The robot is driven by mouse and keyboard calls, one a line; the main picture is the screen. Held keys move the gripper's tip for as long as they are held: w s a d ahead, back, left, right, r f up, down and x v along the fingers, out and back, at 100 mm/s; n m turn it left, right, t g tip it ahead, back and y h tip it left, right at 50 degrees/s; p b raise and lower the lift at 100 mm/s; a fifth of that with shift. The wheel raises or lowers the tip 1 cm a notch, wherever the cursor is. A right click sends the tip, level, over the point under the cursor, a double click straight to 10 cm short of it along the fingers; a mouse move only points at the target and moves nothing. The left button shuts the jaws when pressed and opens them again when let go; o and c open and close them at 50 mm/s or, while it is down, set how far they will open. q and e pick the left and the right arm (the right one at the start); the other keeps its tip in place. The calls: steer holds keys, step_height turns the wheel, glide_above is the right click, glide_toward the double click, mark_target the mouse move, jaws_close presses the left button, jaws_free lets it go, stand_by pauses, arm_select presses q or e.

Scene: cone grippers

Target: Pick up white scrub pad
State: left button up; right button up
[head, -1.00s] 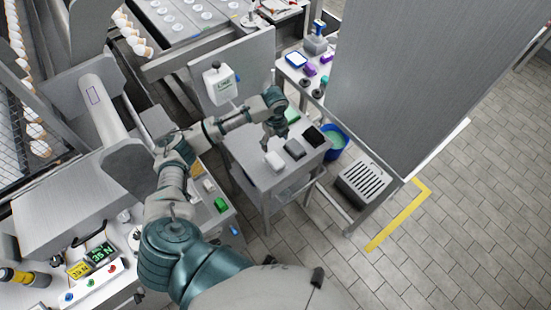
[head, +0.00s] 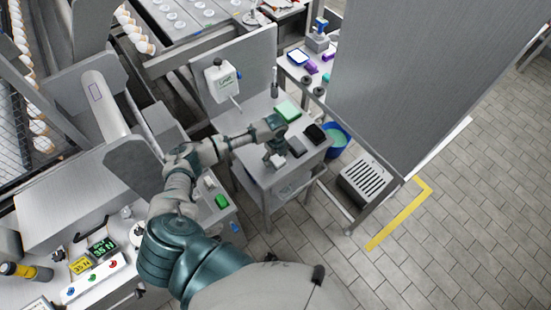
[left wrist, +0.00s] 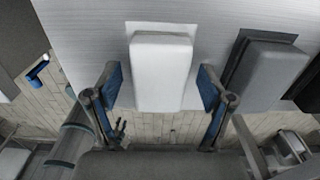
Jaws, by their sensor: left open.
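The white scrub pad (left wrist: 161,70) lies on the small grey metal table (head: 262,165), seen large in the left wrist view. My left gripper (left wrist: 159,88) is open. Its two blue-padded fingers stand on either side of the near part of the pad, with a gap visible on each side. I cannot tell the exact height of the fingertips against the pad.
A grey pad (head: 297,147), a black pad (head: 316,133) and a green pad (head: 288,110) lie on the same table. The grey pad (left wrist: 262,72) is close on the right in the wrist view. A blue bucket (head: 338,150) stands right of the table, and a dispenser (head: 221,80) hangs behind.

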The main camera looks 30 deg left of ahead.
arm_select(q)
steer(key=shift+d, duration=0.15)
steer(key=c, duration=0.9)
steer(key=shift+c, duration=0.2)
steer(key=shift+r, duration=0.1)
